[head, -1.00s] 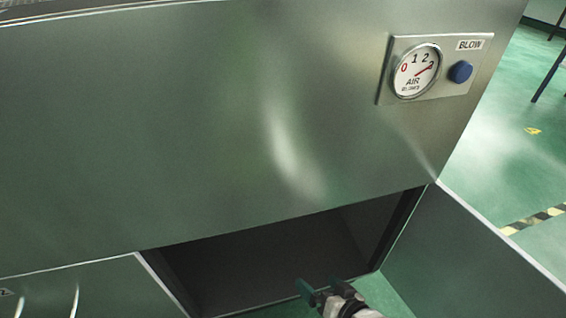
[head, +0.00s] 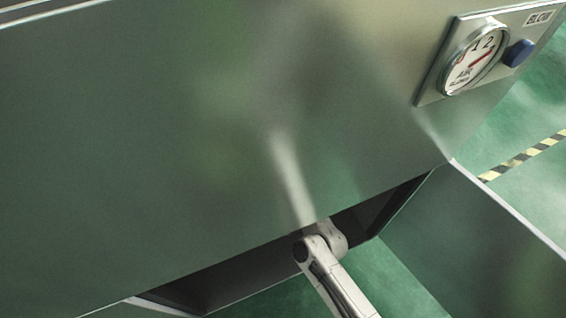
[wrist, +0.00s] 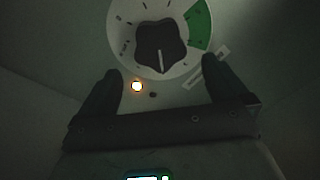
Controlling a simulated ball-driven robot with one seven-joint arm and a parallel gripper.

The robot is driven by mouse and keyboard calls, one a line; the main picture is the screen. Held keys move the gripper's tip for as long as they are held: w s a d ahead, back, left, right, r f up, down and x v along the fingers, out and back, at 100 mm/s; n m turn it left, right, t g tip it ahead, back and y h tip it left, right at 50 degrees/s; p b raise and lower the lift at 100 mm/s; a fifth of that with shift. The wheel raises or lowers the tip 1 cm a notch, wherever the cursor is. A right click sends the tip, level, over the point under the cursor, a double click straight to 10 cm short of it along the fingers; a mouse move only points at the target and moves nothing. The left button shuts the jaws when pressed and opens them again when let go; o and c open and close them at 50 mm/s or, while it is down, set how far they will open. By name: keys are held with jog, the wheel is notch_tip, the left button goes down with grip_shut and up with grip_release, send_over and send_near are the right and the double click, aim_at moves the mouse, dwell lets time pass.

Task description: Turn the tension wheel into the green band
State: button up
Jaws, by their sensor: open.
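In the wrist view the tension wheel (wrist: 158,45) is a dark, lobed knob on a pale round dial. A light mark on the wheel points down in the picture. The green band (wrist: 201,24) is on the dial's right side, up and to the right of that mark. My gripper (wrist: 162,68) is open and empty, its two dark fingers apart below the dial at left and right. The fingers do not appear to touch the wheel. In the head view my gripper is hidden inside the dark opening under the steel housing.
A small lit amber lamp (wrist: 137,86) sits just below the dial. The steel housing (head: 200,130) overhangs the opening, with a side panel (head: 470,250) at right. An air gauge (head: 473,58) and blue button (head: 518,53) are at upper right.

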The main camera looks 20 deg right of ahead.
jog(key=shift+w+b, duration=0.35)
jog(key=shift+w, duration=2.35)
jog(key=shift+c, duration=0.2)
jog(key=c, duration=1)
jog(key=shift+r+n+p, duration=0.1)
jog(key=shift+n+p, duration=0.25)
jog(key=shift+n, duration=0.05)
jog(key=shift+a+n+p, duration=0.25)
jog(key=shift+n+p, duration=0.85)
jog(key=shift+n, duration=1.65)
jog(key=shift+a+n+p, duration=0.25)
jog(key=shift+n+p, duration=0.85)
jog(key=shift+n, duration=1.7)
jog(key=shift+a+n+p, duration=0.25)
jog(key=shift+n+p, duration=0.85)
jog(key=shift+n, duration=1.65)
